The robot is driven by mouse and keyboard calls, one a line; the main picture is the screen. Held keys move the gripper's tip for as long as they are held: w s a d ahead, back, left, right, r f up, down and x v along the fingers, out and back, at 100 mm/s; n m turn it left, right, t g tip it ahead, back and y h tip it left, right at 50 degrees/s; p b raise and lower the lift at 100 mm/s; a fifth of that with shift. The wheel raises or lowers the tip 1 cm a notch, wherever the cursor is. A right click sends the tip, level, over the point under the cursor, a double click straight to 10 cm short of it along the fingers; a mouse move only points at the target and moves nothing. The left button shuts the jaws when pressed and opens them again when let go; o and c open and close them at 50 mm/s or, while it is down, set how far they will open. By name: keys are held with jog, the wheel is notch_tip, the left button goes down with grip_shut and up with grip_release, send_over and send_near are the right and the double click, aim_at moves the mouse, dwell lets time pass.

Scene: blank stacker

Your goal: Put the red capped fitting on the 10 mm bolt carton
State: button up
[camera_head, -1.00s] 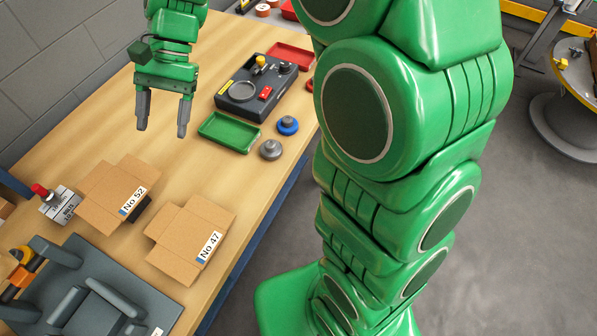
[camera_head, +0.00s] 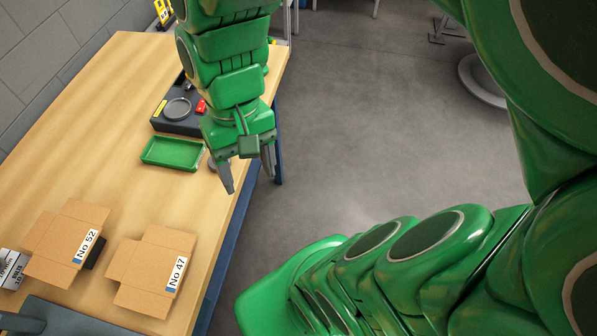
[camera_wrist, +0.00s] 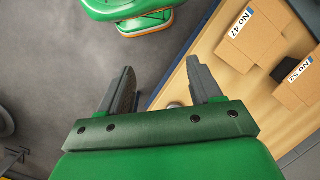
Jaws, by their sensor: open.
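My gripper (camera_head: 247,180) is open with nothing between its fingers. It hangs by the bench's right edge, right of the green tray; its fingers also show in the wrist view (camera_wrist: 162,92). A white printed carton (camera_head: 9,268), likely the bolt carton, is cut by the left edge of the head view, left of the No 52 box. Its print is too small to read surely. No red capped fitting shows now; a second ago a red cap stood at or on that carton, and that spot is now out of frame.
A green tray (camera_head: 173,153) and a dark control box (camera_head: 180,120) lie farther back. A round grey piece (camera_wrist: 175,105) is partly hidden by my gripper. Open floor lies right.

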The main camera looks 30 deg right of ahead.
jog(key=s+d+h, duration=0.1)
jog(key=s+d, duration=0.3)
jog(key=shift+d+f+t, duration=0.25)
jog(key=shift+f+t, duration=0.15)
dwell(0.9)
